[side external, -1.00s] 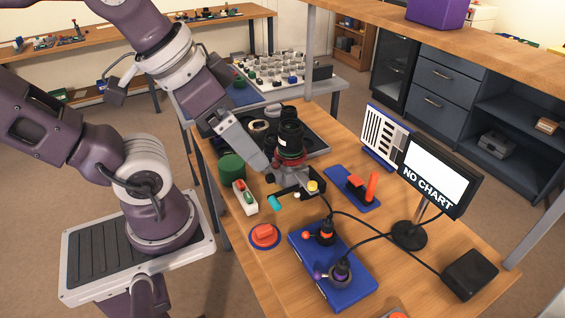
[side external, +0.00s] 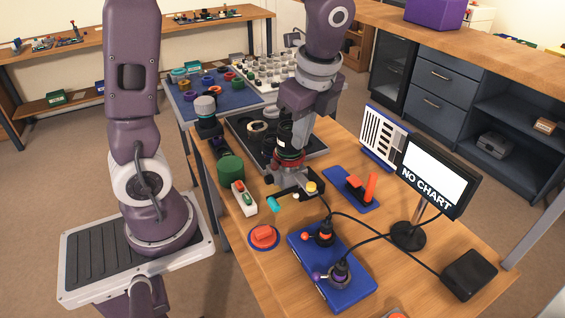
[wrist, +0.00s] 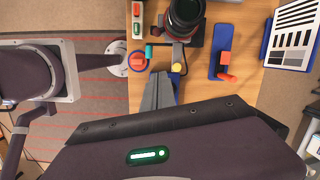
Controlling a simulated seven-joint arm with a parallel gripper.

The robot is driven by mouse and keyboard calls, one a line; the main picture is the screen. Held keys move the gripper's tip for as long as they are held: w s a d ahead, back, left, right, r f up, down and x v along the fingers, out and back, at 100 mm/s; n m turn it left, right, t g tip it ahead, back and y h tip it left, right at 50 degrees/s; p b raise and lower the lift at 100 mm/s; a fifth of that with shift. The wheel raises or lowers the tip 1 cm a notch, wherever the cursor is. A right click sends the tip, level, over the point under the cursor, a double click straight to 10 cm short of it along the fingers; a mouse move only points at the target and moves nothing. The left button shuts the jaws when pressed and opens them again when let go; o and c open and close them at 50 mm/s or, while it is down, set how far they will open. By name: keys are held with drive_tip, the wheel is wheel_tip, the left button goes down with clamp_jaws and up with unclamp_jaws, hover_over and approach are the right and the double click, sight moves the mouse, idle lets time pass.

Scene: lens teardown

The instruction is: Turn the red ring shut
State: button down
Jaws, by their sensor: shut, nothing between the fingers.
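A black lens (side external: 291,132) stands upright on a dark base on the wooden table, with a red ring (side external: 289,159) around its lower part. The lens also shows at the top of the wrist view (wrist: 187,11), seen from above. My gripper (wrist: 159,76) is shut and empty, its fingers pressed together below the lens in the wrist view. In the side view my arm comes down close to the lens, behind and right of it. The fingertips are hard to make out there, so I cannot tell whether they touch the ring.
A yellow-topped knob (side external: 312,186) and a teal cylinder (side external: 273,204) are in front of the lens. A green cylinder (side external: 231,168) stands to its left. A blue box (side external: 333,272) with cables and a monitor (side external: 437,178) lie nearer and right. A blue tray (side external: 352,190) holds orange-red parts.

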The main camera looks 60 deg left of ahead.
drive_tip(key=shift+w+a+f+m, duration=0.15)
drive_tip(key=shift+w+f+m, duration=0.15)
drive_tip(key=shift+f+m, duration=0.1)
drive_tip(key=s+a+f, duration=0.1)
drive_tip(key=a+f, duration=0.5)
drive_tip(key=f, duration=0.4)
drive_tip(key=shift+f, duration=0.25)
